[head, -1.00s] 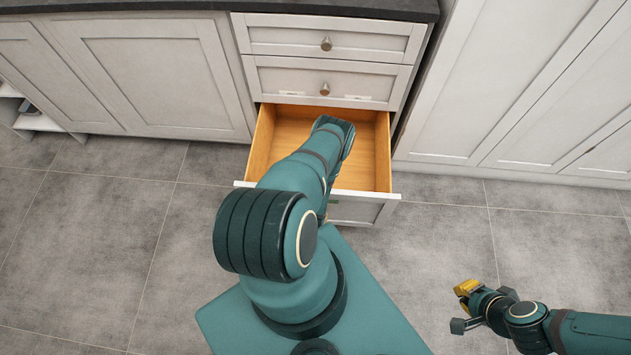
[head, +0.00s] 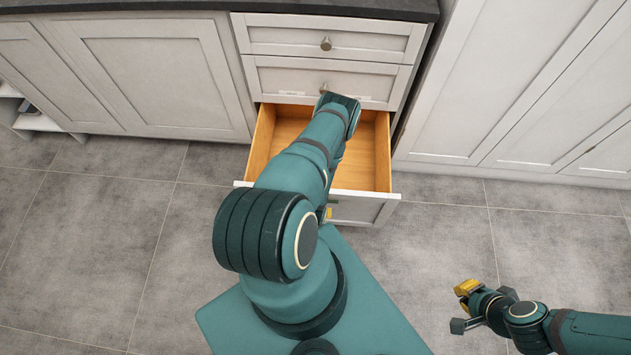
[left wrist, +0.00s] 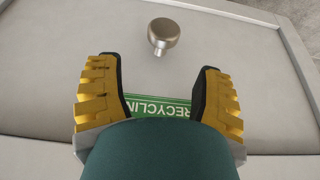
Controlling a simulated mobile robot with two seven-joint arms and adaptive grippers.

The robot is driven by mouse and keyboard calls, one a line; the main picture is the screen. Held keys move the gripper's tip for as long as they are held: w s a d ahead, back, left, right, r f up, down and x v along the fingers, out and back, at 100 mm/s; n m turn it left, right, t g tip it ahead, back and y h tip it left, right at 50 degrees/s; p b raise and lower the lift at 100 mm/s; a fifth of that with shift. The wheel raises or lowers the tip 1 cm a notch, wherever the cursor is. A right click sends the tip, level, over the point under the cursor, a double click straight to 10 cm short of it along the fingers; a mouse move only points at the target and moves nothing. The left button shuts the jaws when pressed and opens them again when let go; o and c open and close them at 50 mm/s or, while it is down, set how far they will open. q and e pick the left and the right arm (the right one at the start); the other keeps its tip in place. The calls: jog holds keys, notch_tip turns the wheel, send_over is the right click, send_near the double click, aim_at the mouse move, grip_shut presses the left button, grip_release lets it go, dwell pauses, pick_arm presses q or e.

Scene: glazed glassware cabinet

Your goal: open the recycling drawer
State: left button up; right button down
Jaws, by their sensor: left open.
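The recycling drawer (head: 366,209) stands pulled out below two closed drawers, and its wooden inside looks empty where it shows. In the left wrist view, its pale front (left wrist: 262,55) carries a round metal knob (left wrist: 163,33) and a green label (left wrist: 160,107) reading "RECYCLIN", partly covered. My left gripper (left wrist: 158,66) is open over this front. The knob lies just beyond its fingertips and is not gripped. In the head view my left arm hides most of this gripper and part of the drawer. My right gripper (head: 463,307) is open and empty above the floor at lower right.
Two closed drawers with knobs, the upper (head: 318,35) and the lower (head: 285,78), sit under the dark worktop (head: 130,5). Closed cabinet doors (head: 150,75) stand at left and tall panels (head: 500,80) at right. The grey tiled floor (head: 110,240) is clear.

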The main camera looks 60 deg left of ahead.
pick_arm(q)
jog(key=shift+r, duration=2.1)
jog(key=shift+s, duration=0.1)
